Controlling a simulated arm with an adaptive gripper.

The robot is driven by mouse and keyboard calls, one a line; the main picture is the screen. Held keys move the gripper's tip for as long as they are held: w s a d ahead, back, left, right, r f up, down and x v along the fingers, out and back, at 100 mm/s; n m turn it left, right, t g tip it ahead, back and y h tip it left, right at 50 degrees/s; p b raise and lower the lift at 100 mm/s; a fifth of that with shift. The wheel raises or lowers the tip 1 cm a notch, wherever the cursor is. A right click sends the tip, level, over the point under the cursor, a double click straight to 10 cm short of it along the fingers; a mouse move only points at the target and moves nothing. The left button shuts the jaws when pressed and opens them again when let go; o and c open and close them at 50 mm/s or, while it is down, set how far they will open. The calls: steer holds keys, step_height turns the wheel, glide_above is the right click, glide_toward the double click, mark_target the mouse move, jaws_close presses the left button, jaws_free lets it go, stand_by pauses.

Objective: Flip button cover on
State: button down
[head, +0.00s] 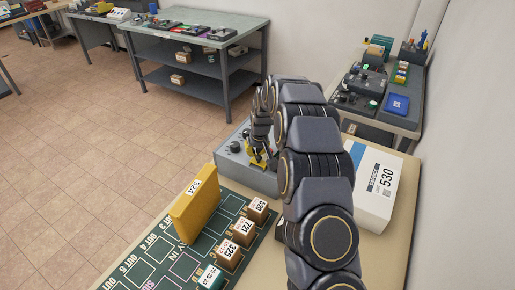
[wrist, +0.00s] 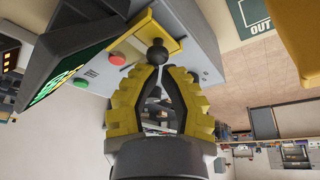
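A grey control box (head: 232,168) with black knobs stands at the table's far end. In the wrist view the box (wrist: 190,20) carries a red button (wrist: 115,59), a green button (wrist: 81,84), a lit green screen (wrist: 55,82) and a yellow frame-like piece (wrist: 172,47), probably the button cover. A round black knob (wrist: 157,47) sits at the yellow piece. My gripper (wrist: 158,68), with yellow-and-black fingers, has its tips close together right at this knob. Whether they touch or hold it is unclear. In the head view my gripper (head: 262,155) is over the box, partly hidden by my arm.
A yellow parcel (head: 190,212) stands upright on the dark green mat (head: 140,245), with several small numbered boxes beside it. A white parcel marked 530 (head: 362,195) lies right of my arm, near the wall. Other workbenches (head: 185,55) stand farther back.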

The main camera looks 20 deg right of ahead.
steer(key=shift+w, duration=0.1)
steer(key=shift+w+r, duration=0.25)
steer(key=shift+w, duration=0.7)
steer(key=shift+w+r, duration=0.25)
steer(key=shift+w, duration=0.7)
steer(key=c, duration=1.7)
jaws_free()
steer(key=v, duration=0.9)
steer(key=shift+s+r, duration=0.15)
steer(key=shift+r, duration=0.05)
steer(key=shift+d+r, duration=0.1)
steer(key=shift+r, duration=0.1)
jaws_close()
steer(key=x, duration=0.7)
steer(key=d+x, duration=0.1)
steer(key=x, duration=0.2)
steer(key=shift+w+f, duration=0.2)
steer(key=shift+w, duration=0.25)
steer(key=shift+s+r, duration=0.15)
steer(key=shift+s, duration=0.15)
steer(key=shift+s+f, duration=0.2)
steer(key=shift+s, duration=0.65)
steer(key=shift+s+f, duration=0.2)
steer(key=shift+s, duration=0.6)
